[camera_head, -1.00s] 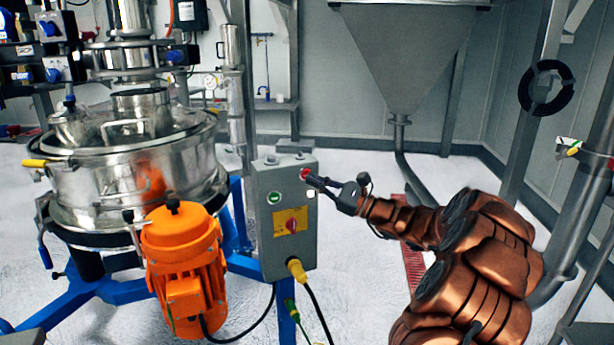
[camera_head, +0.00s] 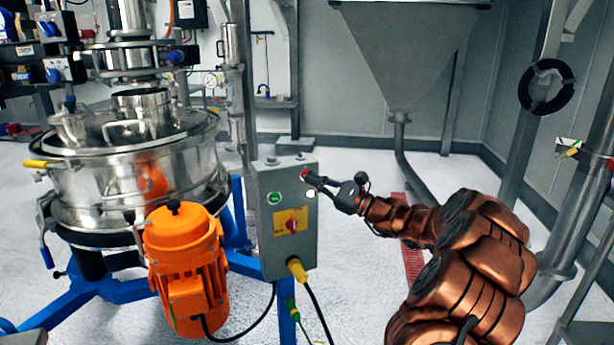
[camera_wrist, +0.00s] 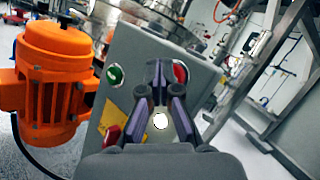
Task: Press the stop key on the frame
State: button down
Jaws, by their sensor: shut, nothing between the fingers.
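The red stop key (camera_head: 304,173) sits at the upper right of the grey control box (camera_head: 270,236) on the blue frame. My gripper (camera_head: 308,178) is shut and empty, with its tips at the stop key and covering part of it. In the wrist view the red key (camera_wrist: 181,73) shows just right of the shut fingertips (camera_wrist: 159,66). I cannot tell whether the tips touch it. A green key (camera_head: 274,198) is to its left, and a red rotary switch (camera_head: 292,225) on a yellow plate is below.
An orange motor (camera_head: 183,262) stands left of the box, beside the steel sifter (camera_head: 120,185). A yellow plug (camera_head: 297,270) with a black cable hangs under the box. A grey hopper (camera_head: 405,55) is behind.

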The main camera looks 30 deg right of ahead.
jog(key=shift+w+d+p, duration=0.1)
jog(key=shift+w+p, duration=0.25)
jog(key=shift+w, duration=0.05)
dwell(0.4)
jog(key=shift+s, duration=0.1)
dwell(0.3)
jog(key=shift+s+a, duration=0.2)
jog(key=shift+s, duration=0.55)
jog(key=shift+s+a+b, duration=0.2)
jog(key=shift+s+b, duration=0.1)
jog(key=shift+s, duration=0.95)
jog(key=shift+s+a+b, duration=0.2)
jog(key=shift+s+b, duration=0.1)
jog(key=shift+s, duration=0.9)
